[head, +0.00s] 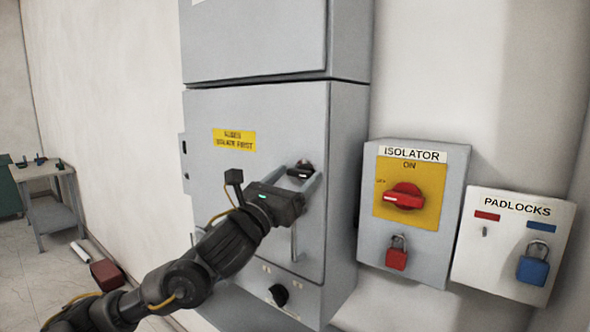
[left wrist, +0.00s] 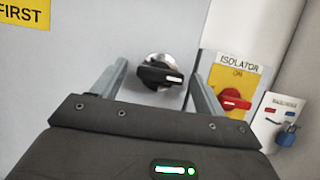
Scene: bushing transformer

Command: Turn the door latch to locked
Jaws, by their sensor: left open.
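The door latch (head: 305,167) is a black turn knob with a white mark, on a round silver base near the right edge of the grey cabinet door (head: 225,200). In the left wrist view the latch (left wrist: 160,74) lies roughly crosswise, its white mark toward the right end. My left gripper (head: 297,176) is open in front of the door. Its two grey fingers (left wrist: 160,72) appear on either side of the latch; I cannot tell whether they touch it. My gripper hides part of the door around the latch in the head view. My right gripper is out of view.
A door handle (head: 294,242) stands below my gripper, and a black knob (head: 279,294) sits lower on the cabinet. To the right are the isolator box (head: 370,235) with red switch and red padlock, and the padlocks box (head: 480,268) with a blue padlock (head: 533,268).

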